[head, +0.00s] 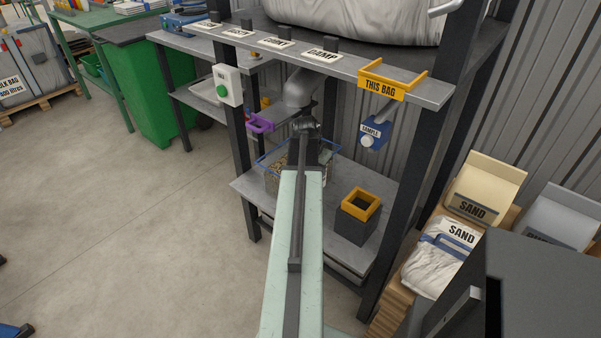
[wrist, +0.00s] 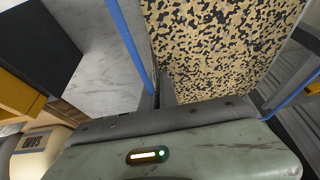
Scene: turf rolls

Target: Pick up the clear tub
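The clear tub (head: 272,181) has a blue rim and stands on the lower shelf of the rack, partly hidden behind my arm in the head view. In the wrist view it fills the upper right, with tan and black speckled contents (wrist: 222,45) and blue rim edges at both sides. My gripper (head: 304,128) is at the tub in the head view, its fingertips not clear there. In the wrist view the dark fingers (wrist: 157,94) lie close together beside the near left corner of the tub. I cannot tell whether they touch or grip its wall.
A dark box with an orange rim (head: 356,216) stands right of the tub on the lower shelf (head: 315,250). A purple bracket (head: 261,124), a metal spout (head: 299,92) and a blue sampler (head: 372,136) are above. Rack posts flank the shelf; sand bags (head: 485,188) stand right.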

